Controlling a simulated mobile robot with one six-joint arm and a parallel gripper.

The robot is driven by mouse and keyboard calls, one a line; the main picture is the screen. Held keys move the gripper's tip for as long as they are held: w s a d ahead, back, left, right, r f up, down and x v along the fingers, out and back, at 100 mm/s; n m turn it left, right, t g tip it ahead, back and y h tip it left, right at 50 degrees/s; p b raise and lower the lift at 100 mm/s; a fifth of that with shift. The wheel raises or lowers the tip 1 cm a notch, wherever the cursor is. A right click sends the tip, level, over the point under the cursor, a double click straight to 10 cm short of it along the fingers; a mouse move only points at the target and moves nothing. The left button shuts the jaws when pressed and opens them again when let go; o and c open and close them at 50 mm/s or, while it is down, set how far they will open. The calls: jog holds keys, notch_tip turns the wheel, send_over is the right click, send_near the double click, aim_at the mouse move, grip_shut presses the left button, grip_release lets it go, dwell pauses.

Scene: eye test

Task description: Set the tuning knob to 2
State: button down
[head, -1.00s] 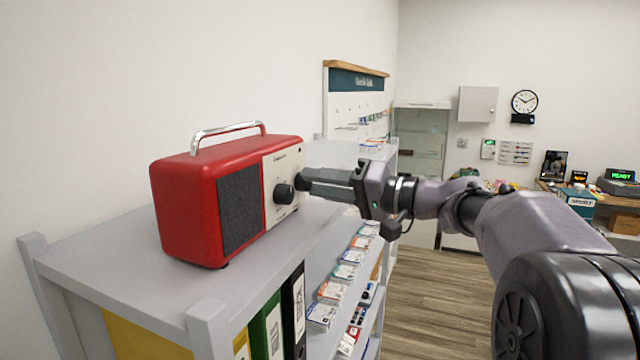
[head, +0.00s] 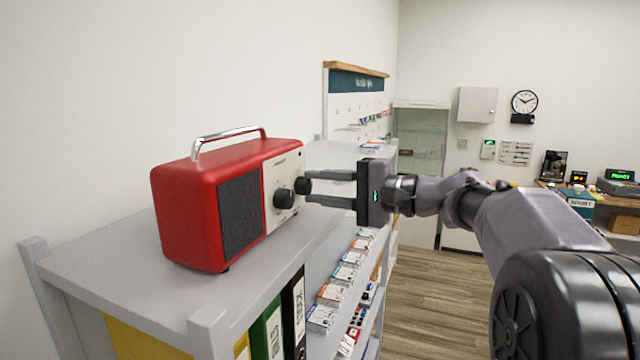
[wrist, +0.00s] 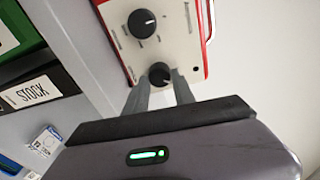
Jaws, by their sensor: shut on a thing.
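A red radio (head: 185,205) with a silver handle stands on the grey shelf top. Its white front panel (head: 268,175) carries two black knobs. My gripper (head: 309,188) is shut on the smaller, farther knob (head: 302,185), with one finger on each side of it. In the wrist view my gripper (wrist: 158,82) holds this knob (wrist: 159,72). The larger knob (head: 284,198) is free; it also shows in the wrist view (wrist: 142,23) with a white pointer line. I cannot read the panel's labels or scale, nor tell which knob is the tuning one.
The grey shelf top (head: 110,255) is otherwise clear near the radio. Binders, one green (head: 267,335) and one black (head: 294,310), stand below it. Small packets (head: 331,293) lie on a lower shelf to the right. A white wall is behind the radio.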

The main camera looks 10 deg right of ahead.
jog(key=shift+m+g+p, duration=0.3)
jog(key=shift+m+p, duration=0.45)
jog(key=shift+m, duration=1.05)
jog(key=c, duration=1.1)
grip_release()
jog(key=shift+o, duration=0.2)
jog(key=b+v, duration=0.2)
jog(key=v, duration=1.5)
jog(key=shift+s+d, duration=0.15)
jog(key=shift+s, duration=0.1)
